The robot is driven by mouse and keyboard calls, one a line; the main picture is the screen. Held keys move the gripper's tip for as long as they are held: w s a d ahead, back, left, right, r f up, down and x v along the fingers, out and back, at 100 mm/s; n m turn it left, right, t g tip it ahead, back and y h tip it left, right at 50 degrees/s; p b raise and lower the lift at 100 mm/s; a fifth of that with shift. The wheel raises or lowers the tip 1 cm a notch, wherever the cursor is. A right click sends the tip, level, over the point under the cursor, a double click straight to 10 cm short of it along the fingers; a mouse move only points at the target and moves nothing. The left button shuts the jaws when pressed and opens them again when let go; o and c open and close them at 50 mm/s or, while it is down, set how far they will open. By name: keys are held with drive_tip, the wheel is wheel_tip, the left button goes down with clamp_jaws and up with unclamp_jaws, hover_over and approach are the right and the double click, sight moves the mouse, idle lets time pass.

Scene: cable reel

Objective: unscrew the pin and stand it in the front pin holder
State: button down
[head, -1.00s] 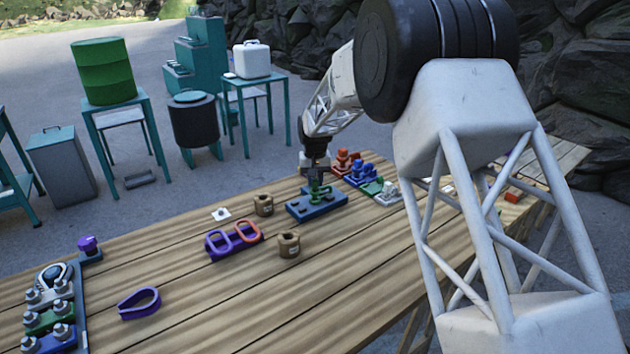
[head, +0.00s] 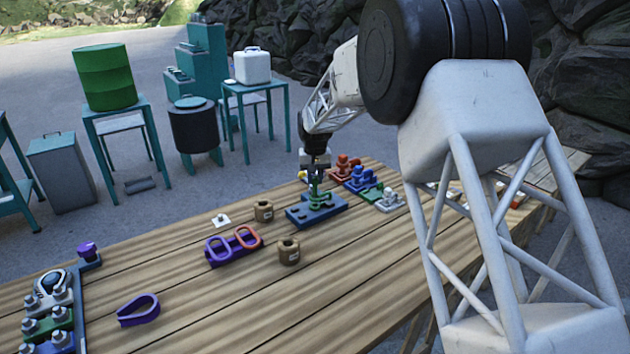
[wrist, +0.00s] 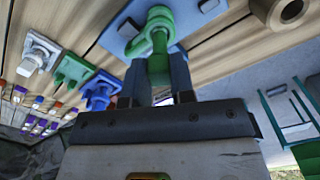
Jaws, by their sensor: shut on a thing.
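My gripper (head: 316,176) points down over a blue base block (head: 327,212) at the far middle of the table. It is shut on a green pin (head: 315,188); in the wrist view the blue fingers (wrist: 158,82) close on both sides of the green pin (wrist: 157,45). Green parts stand below it on the block, and I cannot tell whether the pin is still threaded there. Two brown round holders with dark holes stand to the left of the block: a front one (head: 289,251) and a rear one (head: 264,211).
A purple stand (head: 222,258) holds purple and orange rings left of the holders. A loose purple shackle (head: 138,310) lies at front left, near a rack (head: 84,325) of fittings. Red, blue, green and grey fittings (head: 360,180) stand right of the block. The near table middle is clear.

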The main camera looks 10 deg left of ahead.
drive_tip(key=shift+r, duration=1.3)
drive_tip(key=d+r+m, duration=0.1)
drive_tip(key=d+r, duration=0.1)
drive_tip(key=d, duration=1.5)
drive_tip(key=d+r+m, duration=0.2)
drive_tip(key=d+r, duration=0.1)
drive_tip(key=d, duration=1.4)
drive_tip(key=shift+r, duration=0.25)
drive_tip(key=shift+s+a, duration=0.1)
drive_tip(key=shift+a, duration=0.05)
drive_tip(key=s+a+f+n, duration=0.1)
drive_tip(key=a+f+n, duration=0.2)
drive_tip(key=a, duration=1.3)
drive_tip(key=s+a+f+n, duration=0.1)
drive_tip(key=a+f+n, duration=0.1)
drive_tip(key=a, duration=1.5)
drive_tip(key=s+a+f+n, duration=0.2)
drive_tip(key=a+f+n, duration=0.1)
drive_tip(key=a, duration=1.4)
drive_tip(key=shift+a+f+n, duration=0.25)
drive_tip(key=shift+f+n, duration=0.05)
drive_tip(key=shift+n, duration=0.1)
